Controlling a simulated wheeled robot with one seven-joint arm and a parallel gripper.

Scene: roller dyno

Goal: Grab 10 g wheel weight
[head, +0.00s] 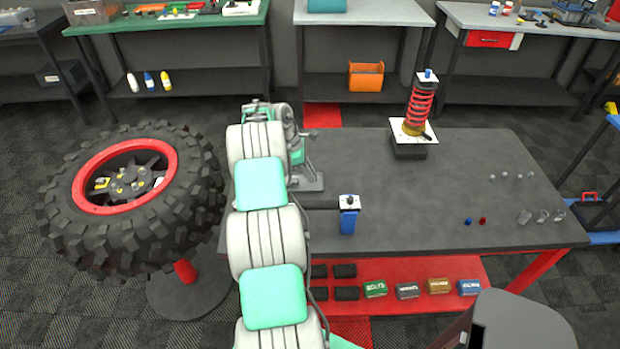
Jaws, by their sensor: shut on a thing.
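I cannot pick out a 10 g wheel weight for certain. Small clear or silvery pieces (505,175) lie toward the right of the dark workbench (410,235). My arm reaches up the picture across the left part of the bench. Its links hide what lies behind them, and I cannot make out my gripper's fingertips or anything between them.
A knobby tyre on a red rim (85,205) stands left of the bench. A red coil spring (420,103) stands at the back of the bench. A blue block with a white top (348,222) stands near the front, right of my arm. The bench's middle is clear.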

